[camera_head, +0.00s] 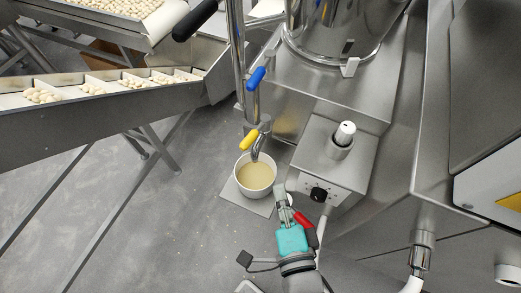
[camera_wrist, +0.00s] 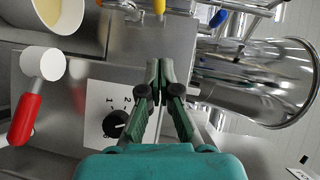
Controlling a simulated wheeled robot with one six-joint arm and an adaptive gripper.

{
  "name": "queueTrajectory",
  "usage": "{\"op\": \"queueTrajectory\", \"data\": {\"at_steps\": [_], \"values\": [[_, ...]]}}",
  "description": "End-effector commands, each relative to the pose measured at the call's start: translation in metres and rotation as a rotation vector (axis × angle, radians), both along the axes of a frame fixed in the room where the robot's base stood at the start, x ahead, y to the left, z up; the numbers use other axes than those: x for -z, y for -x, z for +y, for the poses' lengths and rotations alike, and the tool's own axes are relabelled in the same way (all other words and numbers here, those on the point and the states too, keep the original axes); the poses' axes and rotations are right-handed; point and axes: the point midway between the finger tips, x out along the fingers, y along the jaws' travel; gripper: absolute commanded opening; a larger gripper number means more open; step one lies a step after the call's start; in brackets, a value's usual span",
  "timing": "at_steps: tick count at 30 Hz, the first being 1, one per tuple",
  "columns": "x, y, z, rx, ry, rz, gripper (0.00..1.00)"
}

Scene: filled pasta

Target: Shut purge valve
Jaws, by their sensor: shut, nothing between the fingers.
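A vertical steel pipe (camera_head: 238,60) carries a blue lever (camera_head: 256,78) and, lower, a yellow lever (camera_head: 249,139) beside a bent spout (camera_head: 260,147). No label shows which one is the purge valve. A white bowl (camera_head: 240,187) of pale liquid stands under the spout. My gripper (camera_head: 280,188) is shut and empty, to the lower right of the bowl and apart from both levers.
A steel box with a black dial (camera_head: 319,194) stands right of my gripper. A red-handled object (camera_wrist: 25,118) with a pale round head is close by. A steel vessel (camera_head: 335,25) rises behind. A conveyor with pasta (camera_head: 92,88) runs at left. Open floor (camera_head: 160,230) lies left of the bowl.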

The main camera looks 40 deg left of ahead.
Motion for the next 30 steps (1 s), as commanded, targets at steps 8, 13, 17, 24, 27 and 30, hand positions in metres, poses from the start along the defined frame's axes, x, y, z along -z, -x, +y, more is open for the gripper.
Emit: {"op": "queueTrajectory", "data": {"at_steps": [8,13,17,24,27,30], "values": [[0.0,0.0,0.001,-0.001,-0.001,0.002,0.0],[0.0,-0.003,0.003,-0.001,-0.001,0.0,0.0],[0.001,-0.01,0.012,-0.001,-0.002,-0.002,0.0],[0.006,-0.033,0.038,-0.001,-0.002,-0.002,0.0],[0.008,-0.044,0.049,-0.001,-0.001,-0.001,0.0],[0.01,-0.054,0.061,-0.001,-0.001,-0.001,0.0]]}}
